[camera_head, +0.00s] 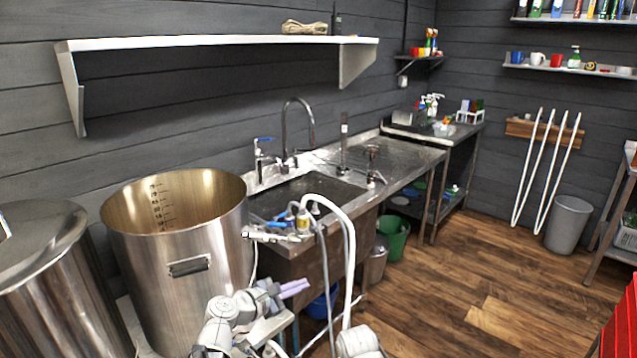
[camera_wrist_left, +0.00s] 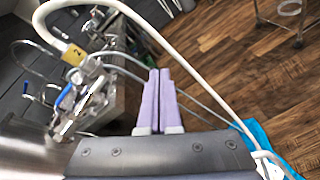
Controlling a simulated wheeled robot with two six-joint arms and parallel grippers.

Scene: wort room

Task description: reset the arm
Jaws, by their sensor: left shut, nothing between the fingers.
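My left gripper (camera_head: 294,287) is at the lower middle of the head view, in front of the sink and to the right of the open steel pot. Its two light purple fingers are closed together and hold nothing. The fingers also show in the left wrist view (camera_wrist_left: 157,100), side by side, pointing away toward the sink and wood floor. A white hose (camera_head: 345,225) passes just to the right of the gripper in the head view. I cannot tell whether it touches the arm. My right gripper is not in view.
The open steel pot (camera_head: 185,280) stands close on the left, beside a lidded steel vessel (camera_head: 35,260). The steel sink counter (camera_head: 400,160) lies behind. A green bucket (camera_head: 393,240) and a blue bucket (camera_head: 322,304) are below it.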

